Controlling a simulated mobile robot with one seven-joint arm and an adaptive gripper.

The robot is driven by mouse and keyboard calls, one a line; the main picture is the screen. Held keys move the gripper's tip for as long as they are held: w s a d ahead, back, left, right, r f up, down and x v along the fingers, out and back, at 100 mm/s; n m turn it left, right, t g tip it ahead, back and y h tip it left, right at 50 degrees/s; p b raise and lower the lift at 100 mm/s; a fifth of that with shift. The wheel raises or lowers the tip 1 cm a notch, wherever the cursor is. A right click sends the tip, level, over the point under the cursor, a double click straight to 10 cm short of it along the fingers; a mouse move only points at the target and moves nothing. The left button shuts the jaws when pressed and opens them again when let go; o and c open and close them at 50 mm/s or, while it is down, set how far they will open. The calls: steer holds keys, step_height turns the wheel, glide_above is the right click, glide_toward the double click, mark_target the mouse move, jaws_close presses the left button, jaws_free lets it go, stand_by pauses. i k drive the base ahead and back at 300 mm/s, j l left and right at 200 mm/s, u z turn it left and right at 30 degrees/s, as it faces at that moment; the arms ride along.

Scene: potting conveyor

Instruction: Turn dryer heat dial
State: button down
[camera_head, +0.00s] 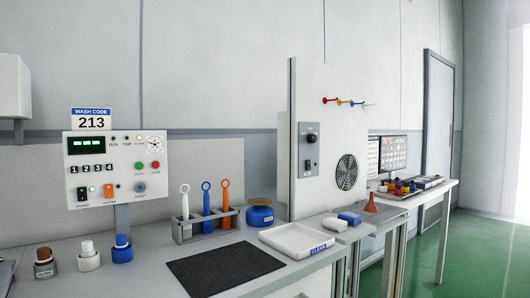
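The dryer is a tall white upright panel (330,110) right of the middle in the head view. A small grey control box (309,150) is on its left part. A round black dial (312,138) is near the top of this box, with a small dark switch (307,165) below it. The dial's pointer and markings are too small to read. A round black fan grille (347,172) is to the right of the box. My gripper is not in view.
A bench holds a dark mat (225,268), a white tray (297,239), a blue jar (260,213), a rack (206,224) of upright tools and several bottles. A wash control panel (116,168) stands at left. Green floor (480,255) is clear at right.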

mark_target(310, 138)
steer(key=z, duration=0.4)
steer(key=i+z, duration=0.1)
steer(key=i, duration=0.45)
steer(key=i+z, duration=0.15)
steer(key=i, duration=0.4)
steer(key=i+j+z, duration=0.1)
steer(key=i, duration=0.5)
steer(key=j, duration=0.1)
